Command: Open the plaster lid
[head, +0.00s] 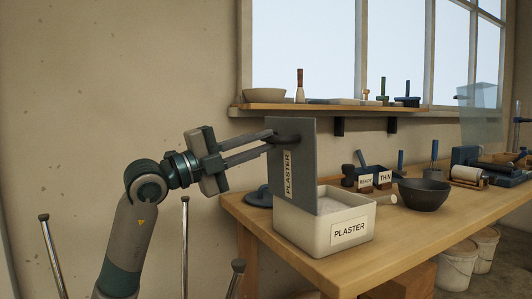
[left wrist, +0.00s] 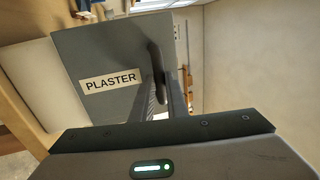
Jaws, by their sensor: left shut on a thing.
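The plaster bin (head: 322,236) is a cream box with a PLASTER label, standing on the near left end of the wooden bench. Pale powder shows inside it. Its grey lid (head: 305,157), also labelled PLASTER, stands roughly upright above the bin's left side. My left gripper (head: 270,141) comes in from the left and is shut on the lid's dark handle. In the left wrist view the lid (left wrist: 118,45) fills the upper left, and the fingers of the left gripper (left wrist: 163,85) are at the handle (left wrist: 154,60). My right gripper is not in view.
The wooden bench (head: 440,228) runs off to the right. A dark bowl (head: 424,195) and small boxes labelled READY and THIN (head: 385,178) stand right of the bin. A shelf (head: 330,107) with tools is above. A dark blue round thing (head: 258,197) lies left of the bin.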

